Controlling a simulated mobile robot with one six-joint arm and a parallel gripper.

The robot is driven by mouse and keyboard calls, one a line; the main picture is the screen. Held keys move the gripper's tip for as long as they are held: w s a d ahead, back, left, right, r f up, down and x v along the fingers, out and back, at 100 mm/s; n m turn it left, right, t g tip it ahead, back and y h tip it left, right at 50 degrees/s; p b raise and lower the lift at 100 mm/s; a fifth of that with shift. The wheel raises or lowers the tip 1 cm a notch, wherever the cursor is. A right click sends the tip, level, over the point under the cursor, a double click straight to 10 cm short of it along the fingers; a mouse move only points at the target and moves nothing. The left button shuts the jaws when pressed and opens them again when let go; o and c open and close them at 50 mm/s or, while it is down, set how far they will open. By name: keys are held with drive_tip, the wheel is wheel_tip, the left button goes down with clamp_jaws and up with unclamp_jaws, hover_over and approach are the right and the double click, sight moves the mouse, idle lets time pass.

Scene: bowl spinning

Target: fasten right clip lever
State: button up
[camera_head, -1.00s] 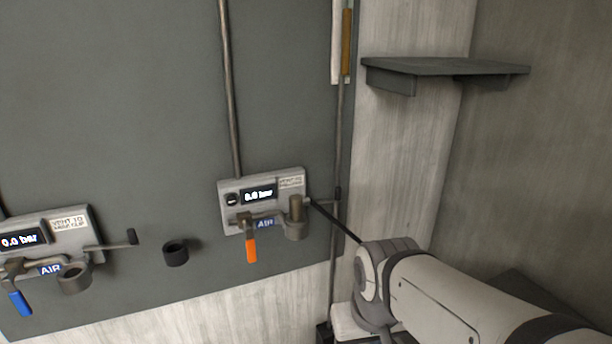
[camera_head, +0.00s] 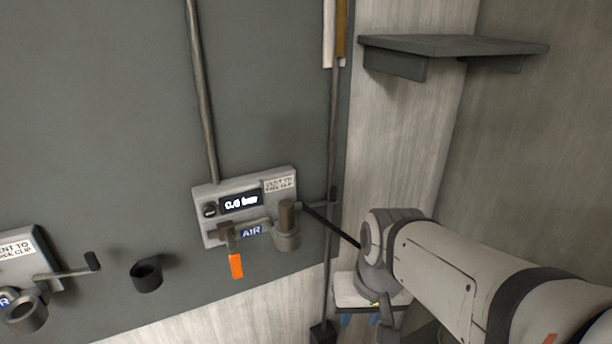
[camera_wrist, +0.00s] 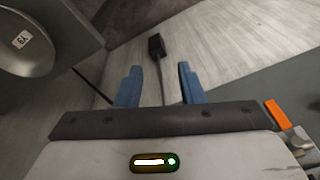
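In the wrist view my gripper (camera_wrist: 158,82) is open, with nothing held; the orange handle (camera_wrist: 277,112) shows at right.
A vertical pipe (camera_head: 333,130) runs close left of my gripper to a dark foot (camera_head: 323,333). A grey shelf (camera_head: 450,45) is above my arm. A black ring (camera_head: 147,275) and the left unit (camera_head: 28,255) are farther left. A metal bowl (camera_wrist: 25,45) shows in the wrist view.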

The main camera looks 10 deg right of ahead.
drive_tip(key=w+a+f+m+g+y+b, duration=0.1)
drive_tip(key=w+a+m+y+b, duration=0.15)
drive_tip(key=w+m+y, duration=0.4)
drive_tip(key=m+t+y+b, duration=0.2)
drive_tip(key=m+t+y, duration=0.65)
drive_tip(key=m, duration=0.95)
approach(333, 201)
drive_tip(key=w+a+r+h, duration=0.1)
drive_tip(key=w+a+r, duration=0.1)
drive_tip(key=shift+t, duration=0.55)
drive_tip(key=x, duration=0.7)
drive_tip(key=shift+s+a+f+p, duration=0.1)
drive_tip(key=shift+a+p, duration=0.25)
drive_tip(key=shift+c, duration=0.5)
clamp_jaws()
